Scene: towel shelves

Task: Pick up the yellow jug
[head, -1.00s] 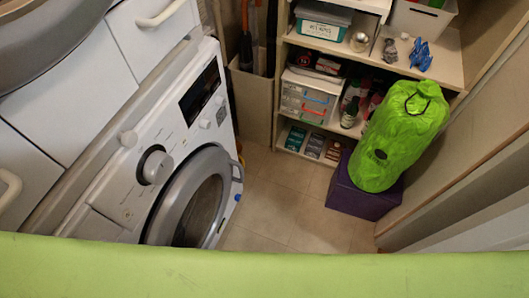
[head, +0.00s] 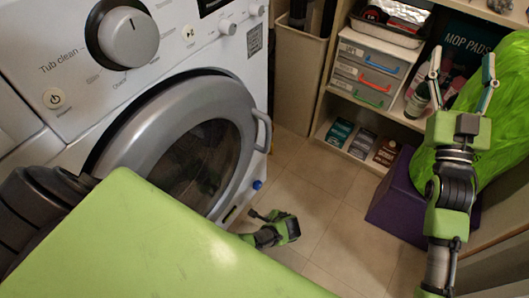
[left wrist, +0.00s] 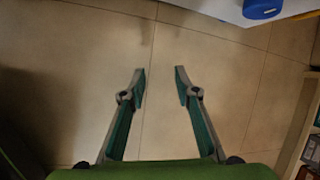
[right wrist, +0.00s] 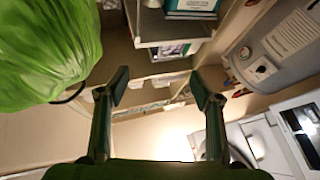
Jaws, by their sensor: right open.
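I cannot make out a yellow jug in any view. My right gripper (head: 463,66) is open and empty in the head view, raised in front of the shelves and beside the green bag. Its spread fingers also show in the right wrist view (right wrist: 160,88), with nothing between them. My left gripper (head: 272,222) hangs low over the floor by the washing machine, partly hidden behind my green body. In the left wrist view (left wrist: 160,74) its fingers are apart, with only floor tiles between them.
The washing machine (head: 150,125) stands at the left. Shelves (head: 345,140) hold drawers (head: 365,72), boxes and bottles. The green bag (head: 500,110) rests on a purple box (head: 395,200) at the right, close to my right arm. The tiled floor (head: 325,215) between is clear.

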